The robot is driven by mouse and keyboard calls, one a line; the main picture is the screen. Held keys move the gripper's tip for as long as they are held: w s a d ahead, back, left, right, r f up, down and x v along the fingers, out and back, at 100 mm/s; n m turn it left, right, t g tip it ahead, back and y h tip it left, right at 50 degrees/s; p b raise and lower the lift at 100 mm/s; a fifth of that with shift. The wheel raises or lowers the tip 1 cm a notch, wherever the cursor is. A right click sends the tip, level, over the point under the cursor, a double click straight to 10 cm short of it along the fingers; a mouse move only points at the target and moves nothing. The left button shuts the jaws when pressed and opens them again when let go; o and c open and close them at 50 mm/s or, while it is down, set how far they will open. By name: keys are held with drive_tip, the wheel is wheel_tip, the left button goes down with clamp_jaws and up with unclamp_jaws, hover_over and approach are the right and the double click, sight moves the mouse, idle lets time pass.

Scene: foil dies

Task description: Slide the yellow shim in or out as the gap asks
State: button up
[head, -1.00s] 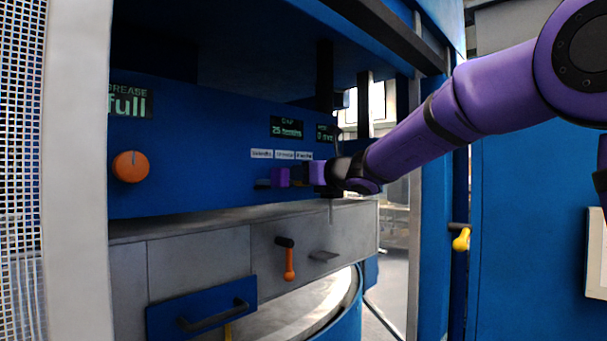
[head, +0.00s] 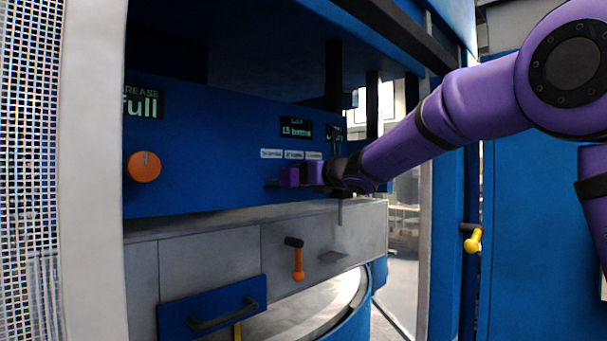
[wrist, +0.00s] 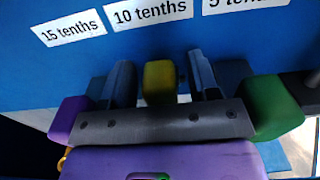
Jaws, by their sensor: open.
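The yellow shim (wrist: 160,82) shows in the wrist view as a block end beneath the "10 tenths" label (wrist: 151,13). My gripper (wrist: 162,80) is open, with one finger on each side of the shim and a narrow space between. I cannot tell how deep the shim sits in its slot. In the head view my gripper (head: 302,175) is at the blue panel, under the row of labels, and hides the shim. The gap display (head: 296,128) above it appears to read 15 tenths.
Blue-grey blocks (wrist: 232,74) flank the fingers closely. A grey ledge (head: 220,222) runs below the panel. An orange knob (head: 143,166), an orange-ended lever (head: 297,262) and a blue handled drawer front (head: 213,308) lie left and below. A yellow handle (head: 473,241) is at right.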

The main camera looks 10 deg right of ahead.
drive_tip(key=v, duration=1)
drive_tip(key=shift+s+d, duration=0.25)
drive_tip(key=shift+s, duration=0.05)
drive_tip(key=s+d+f+n+g+h, duration=0.1)
drive_tip(key=s+f+n+g, duration=0.25)
drive_tip(key=s+n, duration=0.6)
drive_tip(key=s+d+f+n+g+h, duration=0.1)
drive_tip(key=s+d+f+n+g, duration=0.15)
drive_tip(key=s+f+n, duration=0.65)
drive_tip(key=s+d+f+n+g+h, duration=0.1)
drive_tip(key=s+d+f+n+h, duration=0.1)
drive_tip(key=s, duration=0.4)
drive_tip(key=s+d+f+n+g+h, duration=0.1)
drive_tip(key=s+d+f+n+h, duration=0.2)
drive_tip(key=s, duration=0.4)
drive_tip(key=s+d+f+n+g+h, duration=0.1)
drive_tip(key=s+d+f+n+h, duration=0.1)
drive_tip(key=s+d+n+h, duration=0.2)
drive_tip(key=shift+s+d+f+n, duration=0.45)
drive_tip(key=shift+s+d, duration=0.4)
drive_tip(key=shift+s, duration=0.3)
